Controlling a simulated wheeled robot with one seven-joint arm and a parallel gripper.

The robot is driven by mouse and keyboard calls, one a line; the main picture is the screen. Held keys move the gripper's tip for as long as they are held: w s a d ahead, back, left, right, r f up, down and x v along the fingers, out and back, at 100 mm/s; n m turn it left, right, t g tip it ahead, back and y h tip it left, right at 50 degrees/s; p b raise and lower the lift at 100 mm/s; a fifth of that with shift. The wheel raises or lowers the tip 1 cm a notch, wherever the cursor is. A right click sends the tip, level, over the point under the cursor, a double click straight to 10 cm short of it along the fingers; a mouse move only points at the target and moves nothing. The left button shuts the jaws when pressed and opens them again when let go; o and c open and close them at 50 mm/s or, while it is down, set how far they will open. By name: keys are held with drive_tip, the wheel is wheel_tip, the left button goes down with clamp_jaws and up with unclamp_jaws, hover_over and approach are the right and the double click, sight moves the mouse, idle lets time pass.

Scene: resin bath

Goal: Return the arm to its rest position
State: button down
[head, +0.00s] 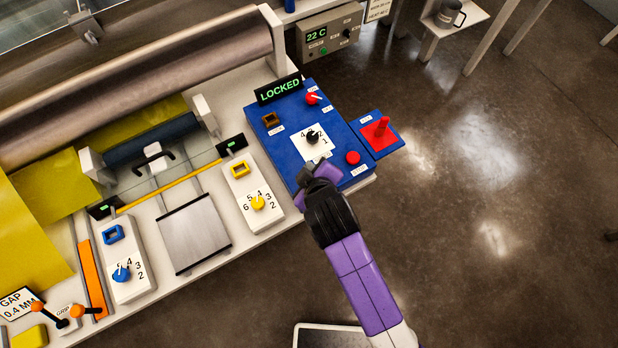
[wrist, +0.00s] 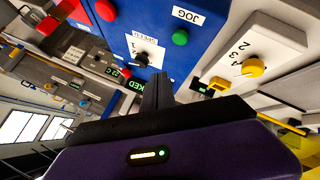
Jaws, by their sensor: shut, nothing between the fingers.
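My arm, purple with a black wrist, reaches up from the lower right in the head view. My gripper (head: 320,174) is over the front edge of the blue control panel (head: 288,147). In the wrist view, my gripper's dark fingers (wrist: 157,90) are together with nothing between them, and the panel's blue face (wrist: 205,42) shows behind them. The head view does not show clearly whether the gripper touches the panel; the arm hides part of the panel's front edge.
The panel has a black dial (head: 313,136), a red button (head: 353,158) and a LOCKED display (head: 279,89). A yellow dial (head: 257,202) sits on the white block to the left. The floor (head: 500,220) to the right is clear.

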idle(0.3)
wheel_tip(320, 180, up, 6)
drive_tip(key=w+a+f+m+t+y, duration=0.1)
drive_tip(key=w+a+t+y, duration=0.1)
drive_tip(key=a, duration=0.1)
drive_tip(key=s+d+r+m+t+y, duration=0.1)
drive_tip(key=s+d+r+m+t, duration=0.1)
drive_tip(key=s+d+r, duration=0.2)
drive_tip(key=s+d+r+m+t+h+b, duration=0.1)
drive_tip(key=s+d+m+h+b, duration=0.1)
drive_tip(key=s+d, duration=0.8)
drive_tip(key=s+d+r+m+t+h+b, duration=0.1)
drive_tip(key=s+d+m+h+b, duration=0.2)
drive_tip(key=s, duration=1.5)
drive_tip(key=d+m+b, duration=0.1)
drive_tip(key=d+m, duration=0.3)
drive_tip(key=d, duration=0.4)
drive_tip(key=shift+s+r+h+b, duration=0.25)
drive_tip(key=shift+h+b, duration=0.05)
drive_tip(key=shift+b, duration=0.1)
